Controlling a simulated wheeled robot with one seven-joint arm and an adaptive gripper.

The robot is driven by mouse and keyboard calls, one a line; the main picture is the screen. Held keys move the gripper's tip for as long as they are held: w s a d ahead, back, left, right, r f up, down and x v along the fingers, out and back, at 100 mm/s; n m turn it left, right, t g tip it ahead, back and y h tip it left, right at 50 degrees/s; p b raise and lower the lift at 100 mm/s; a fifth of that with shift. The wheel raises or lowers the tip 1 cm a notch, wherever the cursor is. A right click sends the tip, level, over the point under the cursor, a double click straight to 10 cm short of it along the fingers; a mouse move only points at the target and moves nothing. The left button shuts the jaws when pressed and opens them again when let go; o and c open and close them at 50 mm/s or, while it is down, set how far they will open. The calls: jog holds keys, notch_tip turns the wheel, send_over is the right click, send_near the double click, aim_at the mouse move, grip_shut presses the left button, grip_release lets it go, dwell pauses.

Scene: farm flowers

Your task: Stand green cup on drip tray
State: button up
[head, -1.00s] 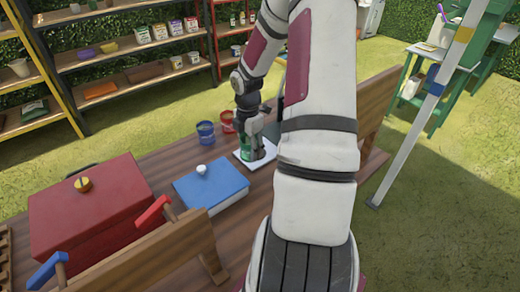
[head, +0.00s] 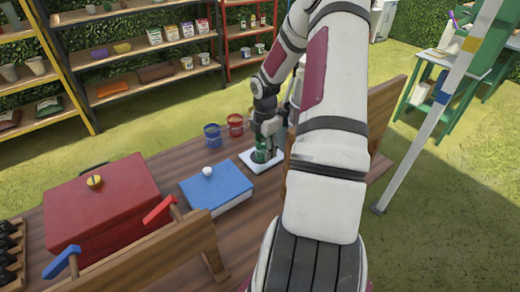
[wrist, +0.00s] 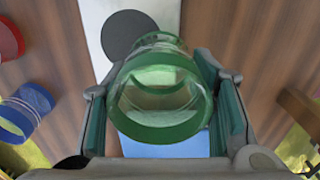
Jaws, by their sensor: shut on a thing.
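The green cup (head: 262,147) is translucent with a green rim. In the wrist view, the cup (wrist: 160,98) sits between both fingers of my gripper (wrist: 163,112), which is shut on its sides. The drip tray (head: 274,165) is a white slab with a dark round pad on the wooden bench. In the head view the cup is over the tray and looks about upright. In the wrist view the dark pad (wrist: 126,32) of the tray shows beyond the cup, partly covered by it. I cannot tell whether the cup's base touches the tray.
A blue cup (head: 212,135) and a red cup (head: 235,125) stand just left of the tray. A red box (head: 100,205) and a wooden rack stand further left.

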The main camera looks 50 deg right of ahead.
aim_at(261, 142)
jog(key=w+d, duration=0.1)
jog(key=w, duration=0.2)
jog(key=shift+d+f, duration=0.1)
jog(key=shift+d, duration=0.25)
jog(key=shift+w+d+f, duration=0.15)
jog(key=shift+f, duration=1.65)
jog(key=shift+f, duration=0.15)
jog(key=o, duration=1.1)
jog(key=shift+o, duration=0.2)
